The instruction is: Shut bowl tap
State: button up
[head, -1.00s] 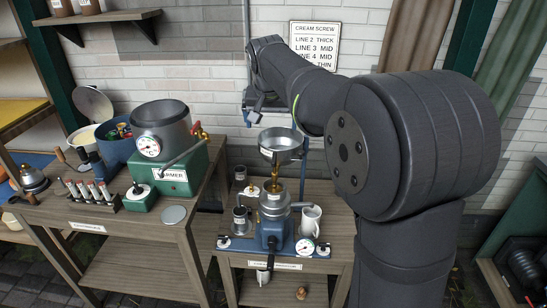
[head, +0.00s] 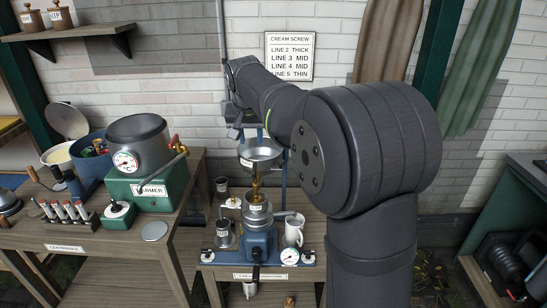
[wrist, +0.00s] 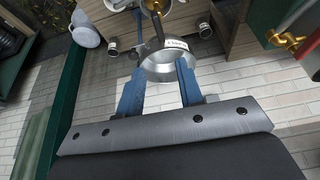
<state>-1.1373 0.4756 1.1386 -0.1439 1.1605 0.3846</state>
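The metal bowl (head: 262,153) with a white label stands above the blue cream separator (head: 258,240) in the head view. A brass tap (head: 256,188) shows under the bowl; whether it is open is too small to tell. In the head view my gripper (head: 254,130) is just behind and above the bowl, partly hidden by my arm.
A shelf (head: 70,30) hangs at upper left.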

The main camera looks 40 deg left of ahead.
aim_at(254, 166)
jog(key=x, duration=1.4)
grip_shut()
